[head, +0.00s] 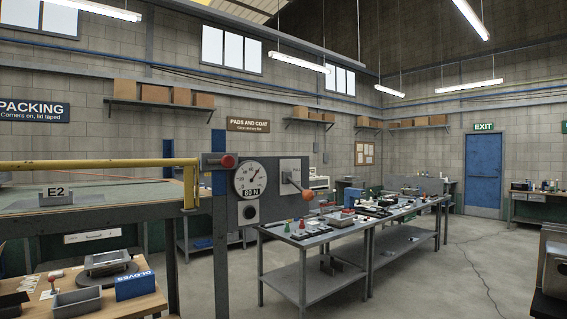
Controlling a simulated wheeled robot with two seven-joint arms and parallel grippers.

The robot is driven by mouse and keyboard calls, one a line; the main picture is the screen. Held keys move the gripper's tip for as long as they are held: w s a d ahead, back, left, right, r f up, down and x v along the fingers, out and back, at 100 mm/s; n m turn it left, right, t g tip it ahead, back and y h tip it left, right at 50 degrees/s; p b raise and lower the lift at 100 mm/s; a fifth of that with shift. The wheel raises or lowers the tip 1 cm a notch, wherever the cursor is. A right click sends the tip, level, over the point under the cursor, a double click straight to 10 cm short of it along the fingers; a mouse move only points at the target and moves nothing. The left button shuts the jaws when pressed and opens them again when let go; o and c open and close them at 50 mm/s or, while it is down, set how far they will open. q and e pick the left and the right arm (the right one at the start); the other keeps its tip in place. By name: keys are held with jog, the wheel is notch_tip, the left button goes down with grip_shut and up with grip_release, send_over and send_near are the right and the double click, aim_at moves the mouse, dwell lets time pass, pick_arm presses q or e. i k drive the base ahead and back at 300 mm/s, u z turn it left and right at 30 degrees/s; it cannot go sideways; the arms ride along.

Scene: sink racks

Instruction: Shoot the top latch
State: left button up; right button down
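No part is plainly marked as a top latch. A yellow bar (95,164) runs along the top of the bench frame at the left. Beside the post, a dark panel (268,205) carries a round dial (250,179) reading "80 N" and a lever with an orange ball (308,195), which points down to the right. Neither of my grippers is in view.
A green-topped bench (120,195) with an "E2" tag fills the left. Below it is a wooden table (100,304) with trays and a blue gloves box (135,285). A grey workbench (340,235) crowded with small items stands in the middle. The floor (450,275) at right is clear.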

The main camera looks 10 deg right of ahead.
aim_at(227, 161)
jog(key=z, duration=0.6)
jog(key=k, duration=0.65)
jog(key=z, duration=0.85)
jog(key=i, duration=0.9)
jog(key=u, duration=0.5)
